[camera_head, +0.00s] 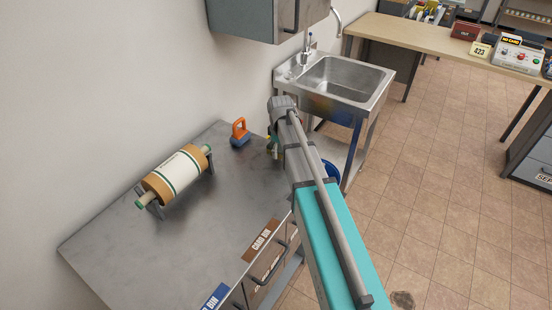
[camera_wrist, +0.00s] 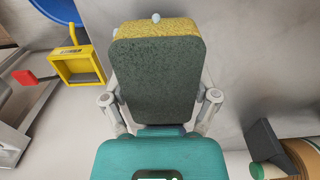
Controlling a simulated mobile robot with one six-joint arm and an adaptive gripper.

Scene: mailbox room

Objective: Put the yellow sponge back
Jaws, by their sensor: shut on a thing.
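The yellow sponge (camera_wrist: 152,72) fills the middle of the wrist view, its dark green scouring side facing the camera and its yellow side showing along the top edge. My gripper (camera_wrist: 159,108) is shut on it, with one finger at each side. In the head view my arm hides most of the gripper and sponge; only a small yellow bit shows beside the arm. A yellow open-topped holder (camera_wrist: 80,67) is at the left in the wrist view, apart from the sponge.
A metal worktop (camera_head: 215,220) carries a paper roll (camera_head: 178,178) on a stand and an orange-handled blue tool (camera_head: 240,134). A steel sink (camera_head: 340,83) stands beyond my arm. A grey cabinet (camera_head: 262,18) hangs above. Bare floor lies to the right.

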